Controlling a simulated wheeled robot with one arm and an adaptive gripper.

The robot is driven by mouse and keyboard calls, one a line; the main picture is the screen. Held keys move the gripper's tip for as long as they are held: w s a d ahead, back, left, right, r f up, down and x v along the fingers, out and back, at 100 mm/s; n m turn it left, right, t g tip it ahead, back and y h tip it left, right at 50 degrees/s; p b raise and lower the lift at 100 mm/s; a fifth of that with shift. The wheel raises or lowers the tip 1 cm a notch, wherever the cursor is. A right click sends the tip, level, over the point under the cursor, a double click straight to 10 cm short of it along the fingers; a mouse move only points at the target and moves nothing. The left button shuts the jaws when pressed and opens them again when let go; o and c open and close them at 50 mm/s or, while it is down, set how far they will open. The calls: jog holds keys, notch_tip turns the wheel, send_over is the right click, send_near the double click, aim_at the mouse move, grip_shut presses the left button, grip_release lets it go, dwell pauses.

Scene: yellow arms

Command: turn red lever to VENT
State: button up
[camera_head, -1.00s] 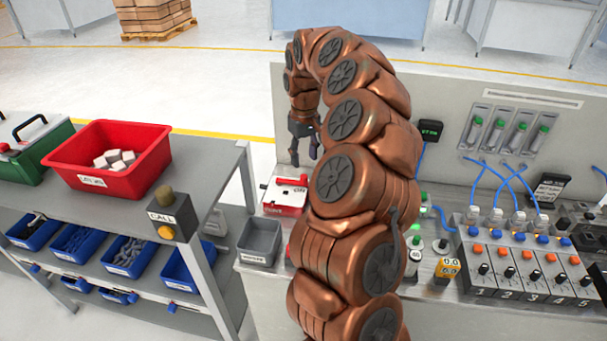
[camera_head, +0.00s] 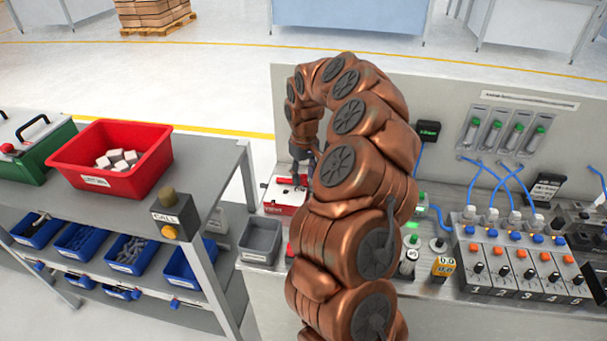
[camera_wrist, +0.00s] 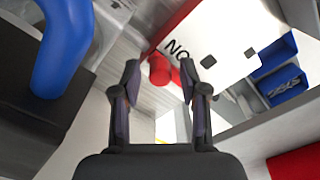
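The red lever (camera_head: 284,180) sits on top of a white box with a red base (camera_head: 272,197), at the back left of the bench in the head view. In the wrist view the red lever (camera_wrist: 160,70) shows between and just beyond my fingertips, beside the white face of the box (camera_wrist: 215,40) with part of a black label. My gripper (camera_wrist: 160,75) is open, its two fingers apart. In the head view my gripper (camera_head: 303,163) is low over the box. I cannot tell whether it touches the lever. The VENT mark is not readable.
A grey bin (camera_head: 262,238) stands in front of the lever box. A side table to the left holds a call button box (camera_head: 172,215) and a red crate (camera_head: 75,150). My arm hides part of the bench. A blue cable (camera_wrist: 65,40) is close in the wrist view.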

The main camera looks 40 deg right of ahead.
grip_shut()
dwell(0.3)
